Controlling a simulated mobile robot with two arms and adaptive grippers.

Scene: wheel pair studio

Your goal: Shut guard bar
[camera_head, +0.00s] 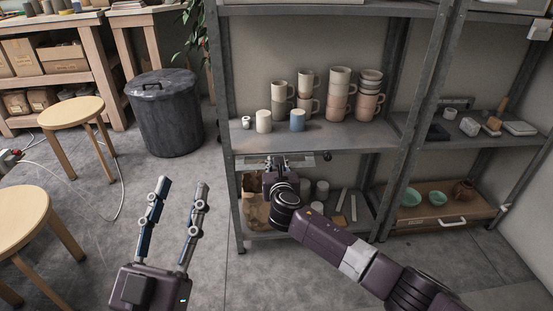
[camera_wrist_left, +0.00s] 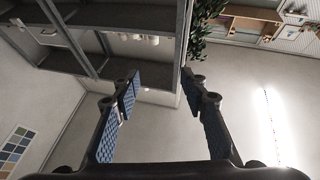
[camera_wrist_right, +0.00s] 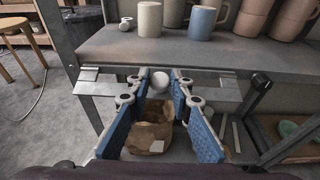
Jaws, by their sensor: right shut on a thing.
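The guard bar (camera_head: 249,163) is a flat pale metal strip across the front of the shelving unit, just under the mug shelf. It also shows in the right wrist view (camera_wrist_right: 104,87), running out on both sides of the fingers. My right gripper (camera_head: 284,162) is at the bar and shut on it; in the right wrist view its fingers (camera_wrist_right: 161,85) stand some way apart and hide the bar's middle part. My left gripper (camera_head: 183,187) is open and empty, raised over the floor to the left of the shelving; its fingers (camera_wrist_left: 159,78) show nothing between them.
Mugs and cups (camera_head: 297,120) stand on the shelf (camera_head: 350,138) above the bar. A paper bag (camera_wrist_right: 152,138) sits behind and below it. A dark bin (camera_head: 168,115) and stools (camera_head: 72,112) stand at the left. Open floor lies between the stools and shelving.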

